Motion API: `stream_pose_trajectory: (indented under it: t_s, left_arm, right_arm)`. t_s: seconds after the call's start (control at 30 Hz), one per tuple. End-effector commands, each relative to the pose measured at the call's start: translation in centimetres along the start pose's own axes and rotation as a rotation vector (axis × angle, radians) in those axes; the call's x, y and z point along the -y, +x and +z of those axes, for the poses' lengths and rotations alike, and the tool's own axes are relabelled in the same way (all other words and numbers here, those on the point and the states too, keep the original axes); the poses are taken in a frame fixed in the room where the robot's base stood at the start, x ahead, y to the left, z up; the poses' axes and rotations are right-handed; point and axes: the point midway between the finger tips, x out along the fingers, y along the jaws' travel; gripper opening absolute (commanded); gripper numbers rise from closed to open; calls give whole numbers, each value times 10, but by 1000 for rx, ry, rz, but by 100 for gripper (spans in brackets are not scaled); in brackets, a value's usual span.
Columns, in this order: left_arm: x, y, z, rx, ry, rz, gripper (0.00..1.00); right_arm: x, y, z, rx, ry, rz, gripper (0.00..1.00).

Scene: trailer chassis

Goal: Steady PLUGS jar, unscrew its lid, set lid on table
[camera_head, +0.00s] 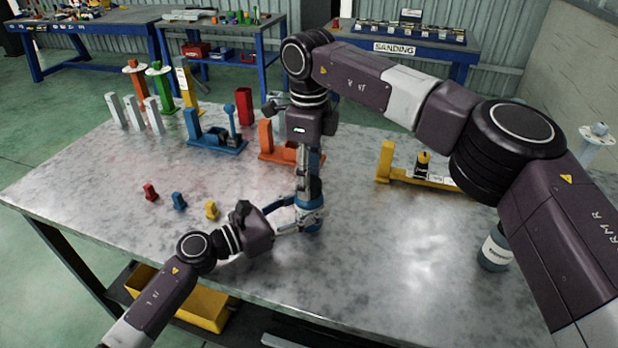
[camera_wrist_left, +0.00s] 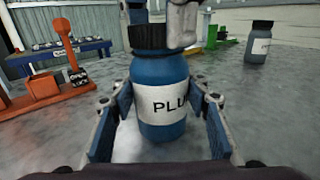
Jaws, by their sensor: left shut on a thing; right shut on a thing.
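The PLUGS jar (camera_head: 313,228) stands upright near the front middle of the table. In the left wrist view it is a blue jar (camera_wrist_left: 160,130) with a white label reading "PLU", the rest of the label being hidden. Its black ribbed lid (camera_wrist_left: 149,38) sits on its top. My left gripper (camera_head: 300,216) is shut around the jar's body, with a finger on each side of it in the left wrist view (camera_wrist_left: 160,112). My right gripper (camera_head: 308,188) comes down from above and is shut on the lid; its fingers partly cover the lid.
Red, blue and yellow small blocks (camera_head: 179,200) lie left of my left gripper. A blue fixture (camera_head: 217,144), an orange fixture (camera_head: 280,153) and a yellow fixture (camera_head: 420,180) stand behind. Another dark jar (camera_head: 495,248) stands at the right. The front right tabletop (camera_head: 400,270) is clear.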

Motion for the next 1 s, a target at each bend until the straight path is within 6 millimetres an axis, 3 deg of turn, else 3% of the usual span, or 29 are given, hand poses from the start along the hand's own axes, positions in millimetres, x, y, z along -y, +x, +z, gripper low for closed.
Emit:
stream_pose_trajectory:
  t_s: [0.4, 0.6, 1.0]
  left_arm:
    - [2, 0, 0, 0, 1, -5, 0]
    - [2, 0, 0, 0, 1, -5, 0]
    - [2, 0, 0, 0, 1, -5, 0]
  right_arm:
    - [2, -1, -1, 0, -715, -5, 9]
    - [2, -1, -1, 0, -982, -6, 9]
    - [2, -1, -1, 0, -1031, -6, 9]
